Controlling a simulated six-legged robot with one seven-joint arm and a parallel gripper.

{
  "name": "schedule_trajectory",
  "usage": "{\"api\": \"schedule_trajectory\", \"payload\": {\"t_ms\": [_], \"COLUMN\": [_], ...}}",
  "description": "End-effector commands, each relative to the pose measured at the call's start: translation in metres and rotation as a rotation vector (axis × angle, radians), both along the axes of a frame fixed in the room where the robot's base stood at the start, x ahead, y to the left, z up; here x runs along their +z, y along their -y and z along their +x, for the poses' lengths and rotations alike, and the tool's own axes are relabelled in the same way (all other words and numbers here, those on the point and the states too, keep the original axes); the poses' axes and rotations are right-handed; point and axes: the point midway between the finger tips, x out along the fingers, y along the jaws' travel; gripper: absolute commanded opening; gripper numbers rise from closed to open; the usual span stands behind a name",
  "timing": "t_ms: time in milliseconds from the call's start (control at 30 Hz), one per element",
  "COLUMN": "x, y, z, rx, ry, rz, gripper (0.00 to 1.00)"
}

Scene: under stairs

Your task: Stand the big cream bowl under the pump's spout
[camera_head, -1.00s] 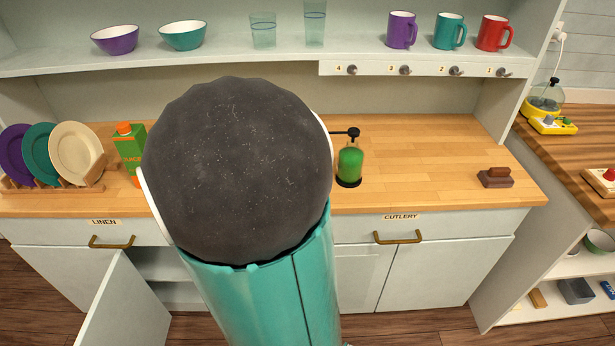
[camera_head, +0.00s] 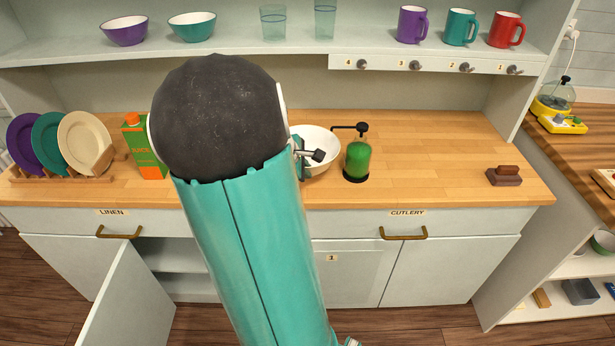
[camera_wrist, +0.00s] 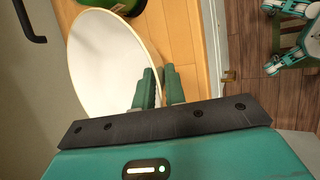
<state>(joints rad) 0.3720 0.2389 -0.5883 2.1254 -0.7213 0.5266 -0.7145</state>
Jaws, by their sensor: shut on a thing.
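The big cream bowl (camera_head: 322,138) is at the counter's middle, partly hidden behind my arm. It looks upright; whether it rests on the wood or hangs just above cannot be told. The green pump bottle (camera_head: 357,162) stands just right of it, and its black spout (camera_head: 342,127) points left, with the tip over the bowl's right rim. My gripper (camera_head: 314,155) is at the bowl's near side. In the wrist view my gripper (camera_wrist: 160,72) is shut on the rim of the bowl (camera_wrist: 105,60), with the pump's green base (camera_wrist: 112,3) close beside it.
A juice carton (camera_head: 145,150) and a plate rack (camera_head: 62,178) stand on the left. A brown block (camera_head: 504,176) lies at right. The counter between pump and block is clear. The shelf (camera_head: 260,48) with bowls, glasses and mugs is above. A lower cupboard door (camera_head: 130,300) hangs open.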

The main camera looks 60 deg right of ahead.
Motion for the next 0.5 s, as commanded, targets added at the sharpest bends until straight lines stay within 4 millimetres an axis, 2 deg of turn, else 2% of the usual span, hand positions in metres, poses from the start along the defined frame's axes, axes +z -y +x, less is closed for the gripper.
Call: {"api": "schedule_trajectory", "payload": {"t_ms": [133, 300, 500], "x": [0.000, -0.029, -0.034], "y": [0.014, 0.010, 0.011], "z": [-0.004, -0.003, -0.002], "rx": [-0.003, 0.002, 0.000], "ry": [0.000, -0.004, 0.002], "rz": [-0.002, 0.001, -0.002], "gripper": [0.00, 0.00, 0.00]}}
